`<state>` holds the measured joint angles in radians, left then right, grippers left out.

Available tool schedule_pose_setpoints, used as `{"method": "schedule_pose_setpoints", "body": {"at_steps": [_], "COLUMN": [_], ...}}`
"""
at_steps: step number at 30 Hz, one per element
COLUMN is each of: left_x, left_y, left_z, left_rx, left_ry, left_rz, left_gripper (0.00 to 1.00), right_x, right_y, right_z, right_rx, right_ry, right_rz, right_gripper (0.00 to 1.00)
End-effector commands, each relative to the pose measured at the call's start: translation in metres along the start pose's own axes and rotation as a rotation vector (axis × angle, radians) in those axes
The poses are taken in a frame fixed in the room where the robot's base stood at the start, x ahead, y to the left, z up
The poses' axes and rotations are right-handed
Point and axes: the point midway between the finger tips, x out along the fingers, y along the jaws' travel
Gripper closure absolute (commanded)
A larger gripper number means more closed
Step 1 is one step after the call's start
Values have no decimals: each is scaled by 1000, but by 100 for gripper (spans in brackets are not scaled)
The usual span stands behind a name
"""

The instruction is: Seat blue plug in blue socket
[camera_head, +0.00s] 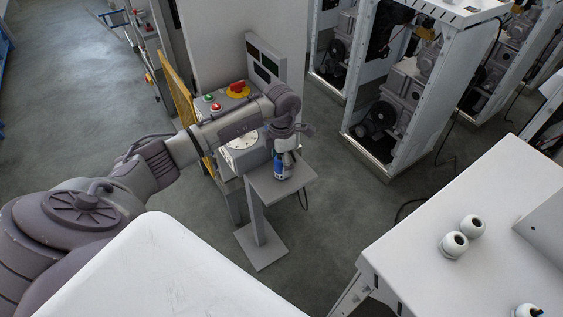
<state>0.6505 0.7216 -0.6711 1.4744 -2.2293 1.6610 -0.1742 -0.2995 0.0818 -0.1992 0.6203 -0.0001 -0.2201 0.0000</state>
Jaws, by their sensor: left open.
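A small blue object (279,172) with a pale part beside it stands on the small grey pedestal top (300,178). It is the only blue thing near my arm, and I cannot tell whether it is the plug or the socket. My left gripper (286,158) points down over the pedestal, right at the blue object, and is open. The fingers partly hide the object, and I cannot tell whether they touch it. No second blue part of a plug and socket pair is clear in this view. My right gripper is not in view.
Behind the pedestal is a grey control cabinet with a red button (237,87) and a yellow guard (183,97). White dispenser frames (364,141) stand at the back right. A white table (420,262) at right carries several round white fittings (453,245). Floor between is clear.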

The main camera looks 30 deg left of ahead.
Motion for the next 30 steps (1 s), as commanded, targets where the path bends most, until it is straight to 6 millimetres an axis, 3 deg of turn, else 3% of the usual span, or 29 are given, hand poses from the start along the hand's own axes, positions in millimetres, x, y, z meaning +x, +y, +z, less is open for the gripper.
{"method": "schedule_pose_setpoints", "body": {"at_steps": [6,19,30], "left_x": [1,0,-6], "left_y": [0,0,1], "left_z": [0,0,1], "left_rx": [1,0,1], "left_ry": [-1,-1,-3], "left_rz": [0,0,1], "left_gripper": [26,95,95], "right_x": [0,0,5], "right_y": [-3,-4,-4], "right_z": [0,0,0], "right_rx": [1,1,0], "right_ry": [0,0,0], "right_rz": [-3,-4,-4], "right_gripper": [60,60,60]}}
